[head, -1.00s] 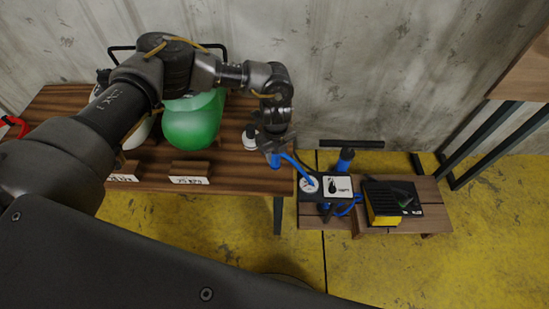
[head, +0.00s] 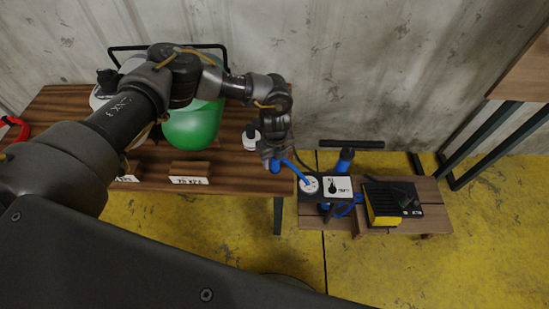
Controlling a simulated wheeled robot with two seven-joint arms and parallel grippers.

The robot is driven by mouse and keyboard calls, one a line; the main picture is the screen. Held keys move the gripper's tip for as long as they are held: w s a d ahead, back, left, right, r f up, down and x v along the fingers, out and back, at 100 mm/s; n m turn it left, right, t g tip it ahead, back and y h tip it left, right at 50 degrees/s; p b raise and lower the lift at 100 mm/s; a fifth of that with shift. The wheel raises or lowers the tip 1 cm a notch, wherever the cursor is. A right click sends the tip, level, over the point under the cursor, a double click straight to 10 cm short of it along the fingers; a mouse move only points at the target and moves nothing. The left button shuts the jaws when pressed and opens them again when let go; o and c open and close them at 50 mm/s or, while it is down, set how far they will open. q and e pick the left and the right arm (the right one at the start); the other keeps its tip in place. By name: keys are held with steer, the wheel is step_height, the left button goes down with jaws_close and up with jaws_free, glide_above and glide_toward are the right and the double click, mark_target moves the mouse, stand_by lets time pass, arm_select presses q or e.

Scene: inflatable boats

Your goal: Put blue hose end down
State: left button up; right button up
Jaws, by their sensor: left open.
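The blue hose end (head: 275,167) is at the right edge of the wooden table, right under my left gripper (head: 274,158). My left gripper is open and points down around or just above the hose end; I cannot tell whether they touch. The blue hose (head: 293,170) runs from there down to the pump box with a gauge (head: 335,187) on the low stand. The tabletop contact of the hose end is hidden by the gripper. My right gripper is not in view.
A green rounded object (head: 193,128) and a small white-topped item (head: 251,138) stand on the wooden table (head: 235,176). A label card (head: 189,180) is at its front edge. A yellow-black device (head: 391,203) sits on the low wooden stand (head: 432,205). Yellow floor lies in front.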

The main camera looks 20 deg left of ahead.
arm_select(q)
steer(key=shift+r, duration=0.1)
step_height(320, 180, up, 12)
steer(key=shift+f, duration=0.1)
stand_by(0.4)
stand_by(0.7)
